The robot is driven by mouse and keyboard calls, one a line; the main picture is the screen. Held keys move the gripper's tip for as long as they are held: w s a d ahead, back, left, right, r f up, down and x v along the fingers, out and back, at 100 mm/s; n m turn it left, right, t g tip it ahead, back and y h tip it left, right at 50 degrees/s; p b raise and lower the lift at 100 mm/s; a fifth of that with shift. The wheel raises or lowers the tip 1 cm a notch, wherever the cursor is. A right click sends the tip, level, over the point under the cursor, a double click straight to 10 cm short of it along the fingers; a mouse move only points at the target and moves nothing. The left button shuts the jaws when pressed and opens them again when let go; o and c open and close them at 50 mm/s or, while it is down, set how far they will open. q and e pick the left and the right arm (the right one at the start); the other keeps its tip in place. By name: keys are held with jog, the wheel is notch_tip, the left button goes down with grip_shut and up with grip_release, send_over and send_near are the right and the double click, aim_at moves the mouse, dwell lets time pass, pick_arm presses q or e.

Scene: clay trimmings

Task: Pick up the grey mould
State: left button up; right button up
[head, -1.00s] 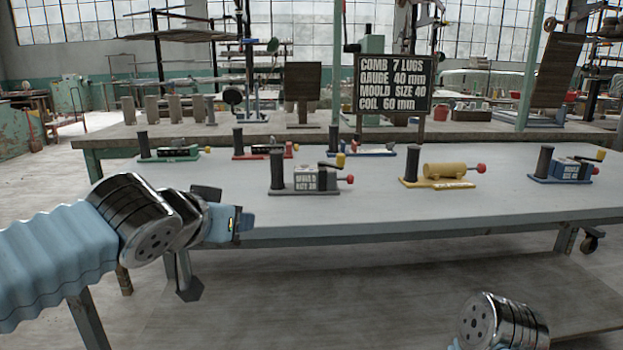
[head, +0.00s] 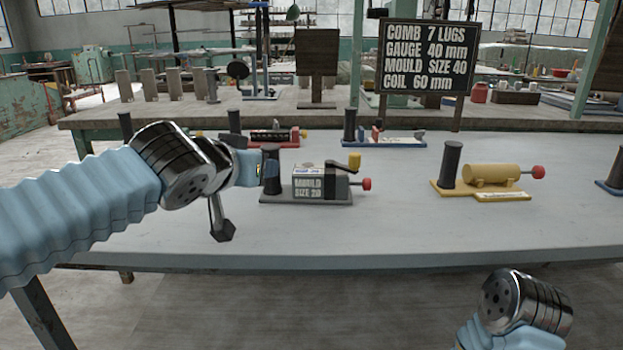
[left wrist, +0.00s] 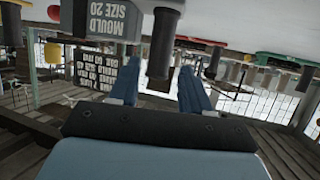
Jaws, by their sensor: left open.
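The grey mould (head: 320,184) is a grey block marked "MOULD SIZE 20" on a grey base, with a dark upright post at its left, a yellow knob and a red knob. It stands on the pale table (head: 420,240). My left gripper (head: 262,170) is at the post's left side, overlapping it in the head view. In the left wrist view, which is upside down, my left gripper (left wrist: 160,78) is open, with the post (left wrist: 163,45) showing between the finger lines. I cannot tell whether it touches. My right wrist shows at the bottom of the head view; its fingers are out of view.
A yellow mould (head: 490,175) stands to the right. A red one (head: 275,136) and a blue one (head: 390,139) stand behind. A black sign (head: 428,57) reads "MOULD SIZE 40", "COIL 60 mm". The table's front is clear.

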aim_at(306, 173)
pick_arm(q)
jog(key=p+x, duration=0.1)
jog(key=x, duration=0.7)
jog(key=shift+w+f, duration=0.25)
jog(key=shift+f, duration=0.05)
jog(key=shift+c, duration=0.5)
grip_shut()
